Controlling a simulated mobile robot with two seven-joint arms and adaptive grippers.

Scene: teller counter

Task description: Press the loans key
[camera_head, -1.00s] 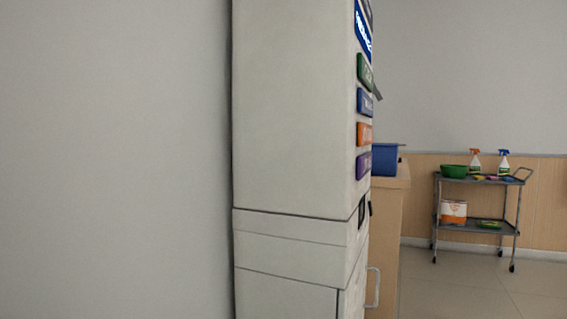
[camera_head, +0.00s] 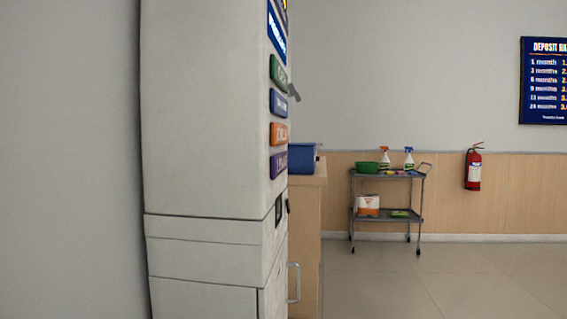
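A tall off-white kiosk (camera_head: 210,110) stands close to me, left of the middle, and I see it mostly from its side. Its front face turns to the right and shows at a steep slant. On that face is a column of coloured keys: a green key (camera_head: 278,72), a blue key (camera_head: 279,103), an orange key (camera_head: 279,134) and a purple key (camera_head: 279,165). Their lettering is too slanted to read, so I cannot tell which is the loans key. A dark blue sign panel (camera_head: 277,32) sits above them. Neither of my grippers is in view.
A wooden counter (camera_head: 308,240) with a blue box (camera_head: 302,158) stands behind the kiosk. A grey cart (camera_head: 388,215) with spray bottles and a green bowl is farther back. A fire extinguisher (camera_head: 473,168) and a deposit rate board (camera_head: 543,80) hang on the wall. The tiled floor at right is clear.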

